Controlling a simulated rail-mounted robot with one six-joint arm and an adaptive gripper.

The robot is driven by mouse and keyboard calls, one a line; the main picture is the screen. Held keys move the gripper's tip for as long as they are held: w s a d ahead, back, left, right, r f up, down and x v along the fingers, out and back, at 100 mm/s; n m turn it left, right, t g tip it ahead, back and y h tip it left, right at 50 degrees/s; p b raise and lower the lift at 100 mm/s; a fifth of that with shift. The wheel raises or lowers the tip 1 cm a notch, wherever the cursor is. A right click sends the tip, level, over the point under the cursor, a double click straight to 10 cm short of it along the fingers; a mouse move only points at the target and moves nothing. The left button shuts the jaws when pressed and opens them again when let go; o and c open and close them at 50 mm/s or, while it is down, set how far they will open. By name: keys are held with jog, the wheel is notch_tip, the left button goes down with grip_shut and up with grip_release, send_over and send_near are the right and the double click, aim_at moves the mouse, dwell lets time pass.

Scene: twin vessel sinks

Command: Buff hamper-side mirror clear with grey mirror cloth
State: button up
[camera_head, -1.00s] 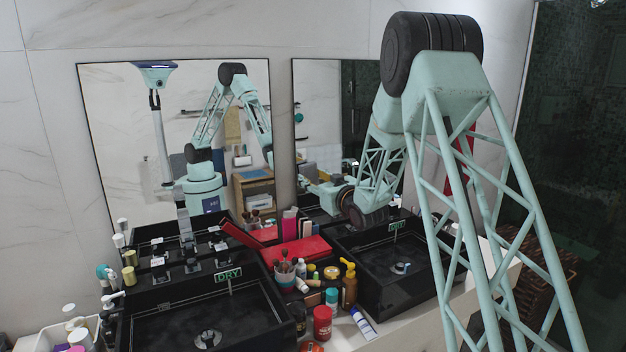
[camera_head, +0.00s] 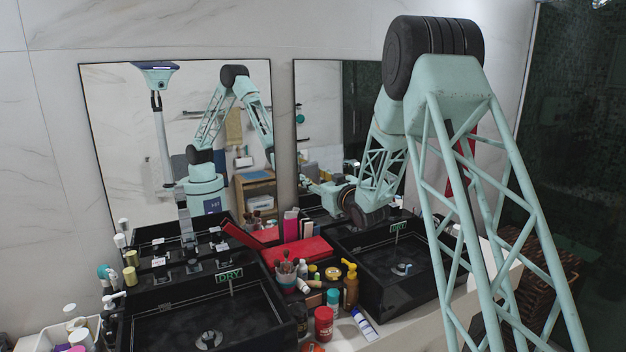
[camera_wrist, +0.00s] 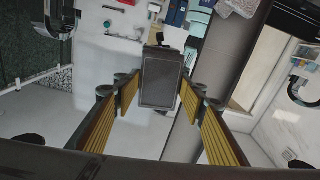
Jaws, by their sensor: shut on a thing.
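The hamper-side mirror (camera_head: 318,105) is the right of two wall mirrors. My arm covers much of it in the head view, and its visible part shows a clear reflection of the room and my arm. My gripper (camera_wrist: 160,100) is shut on a flat grey rectangular thing, which I take to be the grey mirror cloth (camera_wrist: 160,78). The yellow-padded fingers stand on either side of it. In the head view my wrist is low in front of the right mirror, and the fingertips and cloth cannot be made out. Whether the cloth touches the glass I cannot tell.
The left mirror (camera_head: 120,110) hangs beside it. Two black sinks (camera_head: 170,318) stand below, with DRY signs. Between them are a red box (camera_head: 300,252), a brush cup (camera_head: 286,275), an amber pump bottle (camera_head: 350,285) and several small bottles. A wicker hamper (camera_head: 540,275) stands at the right.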

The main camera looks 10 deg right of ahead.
aim_at(335, 170)
jog(key=d, duration=0.3)
jog(key=shift+w+d+b, duration=0.1)
jog(key=shift+w+b, duration=0.25)
jog(key=shift+b, duration=0.05)
jog(key=shift+d, duration=0.1)
dwell(0.4)
jog(key=shift+w+d+b, duration=0.15)
jog(key=shift+w+d, duration=0.2)
jog(key=shift+d, duration=0.5)
jog(key=shift+w+d+b, duration=0.15)
jog(key=shift+w+d, duration=0.15)
jog(key=shift+d, duration=0.5)
jog(key=shift+d, duration=0.2)
jog(key=shift+w+d, duration=0.25)
jog(key=shift+d, duration=0.6)
jog(key=shift+w+d, duration=0.2)
jog(key=shift+d, duration=0.65)
jog(key=shift+d, duration=0.1)
